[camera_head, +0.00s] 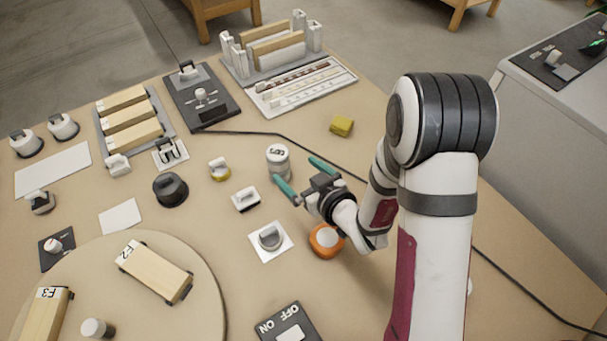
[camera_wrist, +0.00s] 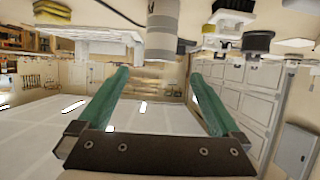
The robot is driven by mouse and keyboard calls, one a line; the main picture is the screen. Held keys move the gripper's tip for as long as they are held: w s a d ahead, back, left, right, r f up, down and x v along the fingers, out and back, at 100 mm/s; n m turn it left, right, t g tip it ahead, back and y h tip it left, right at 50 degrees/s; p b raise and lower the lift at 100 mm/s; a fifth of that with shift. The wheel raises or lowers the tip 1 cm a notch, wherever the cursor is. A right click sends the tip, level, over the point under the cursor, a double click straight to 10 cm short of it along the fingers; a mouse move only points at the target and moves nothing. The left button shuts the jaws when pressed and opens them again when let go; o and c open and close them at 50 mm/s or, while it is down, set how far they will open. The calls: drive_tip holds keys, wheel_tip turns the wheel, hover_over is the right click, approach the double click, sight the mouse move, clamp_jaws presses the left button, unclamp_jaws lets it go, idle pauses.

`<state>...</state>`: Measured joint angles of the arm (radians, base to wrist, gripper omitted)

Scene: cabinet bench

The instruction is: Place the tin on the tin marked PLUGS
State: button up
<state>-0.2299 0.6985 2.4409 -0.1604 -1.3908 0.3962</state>
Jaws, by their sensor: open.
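A grey and white round tin (camera_head: 278,165) stands upright on the bench in the head view, with dark lettering on its top that looks like CAPS. In the wrist view, which is upside down, the tin (camera_wrist: 162,32) shows as a banded grey and white cylinder beyond the fingers. I cannot tell whether it is one tin or two stacked. I cannot read PLUGS anywhere. My gripper (camera_head: 296,172) is open, its green fingers just right of the tin and pointing towards it. In the wrist view nothing is between the fingertips (camera_wrist: 160,75).
An orange round object (camera_head: 326,240) sits below my wrist. A yellow block (camera_head: 341,126) lies behind the gripper. A white plate with a grey knob (camera_head: 270,239), a small white block (camera_head: 245,200) and a black knob (camera_head: 170,190) stand to the left. A dark cable crosses behind the tin.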

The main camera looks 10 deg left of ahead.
drive_tip(key=s+d+r+m+g+h, duration=0.15)
drive_tip(key=d+m+h, duration=0.25)
drive_tip(key=d, duration=0.5)
drive_tip(key=s+d+r+m+g+h, duration=0.1)
drive_tip(key=s+d+r+m+h, duration=0.3)
drive_tip(key=d, duration=0.4)
drive_tip(key=s+r+m+g, duration=0.3)
drive_tip(key=s, duration=0.7)
drive_tip(key=s+r+m+g, duration=0.3)
drive_tip(key=s+g, duration=0.1)
drive_tip(key=s, duration=0.6)
drive_tip(key=shift+s+m, duration=0.2)
drive_tip(key=shift+m, duration=0.1)
